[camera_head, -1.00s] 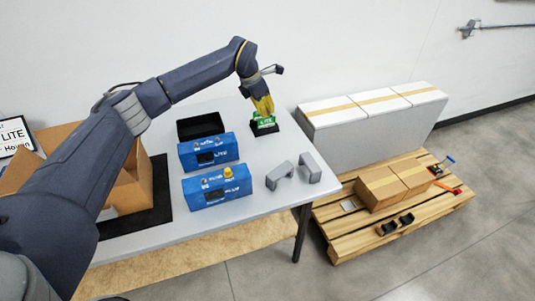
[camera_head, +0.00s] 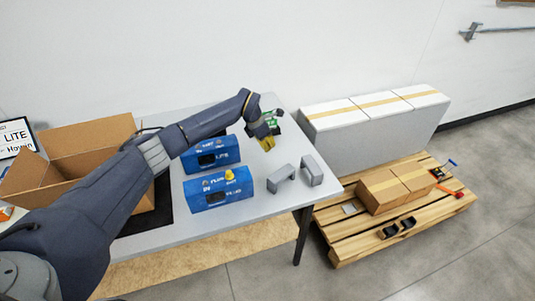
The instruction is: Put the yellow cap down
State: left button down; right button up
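A yellow cap (camera_head: 229,175) sits on top of the front blue analyser housing (camera_head: 218,190). My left gripper (camera_head: 267,146) is over the table, right of the rear blue housing (camera_head: 211,156) and behind the grey brackets. Its yellow fingers point down towards the camera side. The view is too small to tell whether they are open or shut, or whether a cap is between them. A green-and-black block (camera_head: 274,121) is behind the gripper, partly hidden by it. My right gripper is not in view.
Two grey brackets (camera_head: 281,177) (camera_head: 312,169) stand near the table's right front edge. An open cardboard box (camera_head: 88,133) is at the left, partly behind my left arm. A wooden pallet (camera_head: 340,232) with cartons is beyond the table's right edge. Bare tabletop (camera_head: 245,211) shows in front.

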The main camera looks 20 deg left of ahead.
aim_at(269, 156)
pick_arm(q)
jog(key=shift+f, duration=2.15)
jog(key=shift+f, duration=0.15)
jog(key=c, duration=1.6)
grip_release()
jog(key=shift+v, duration=3.9)
jog(key=shift+d, duration=0.1)
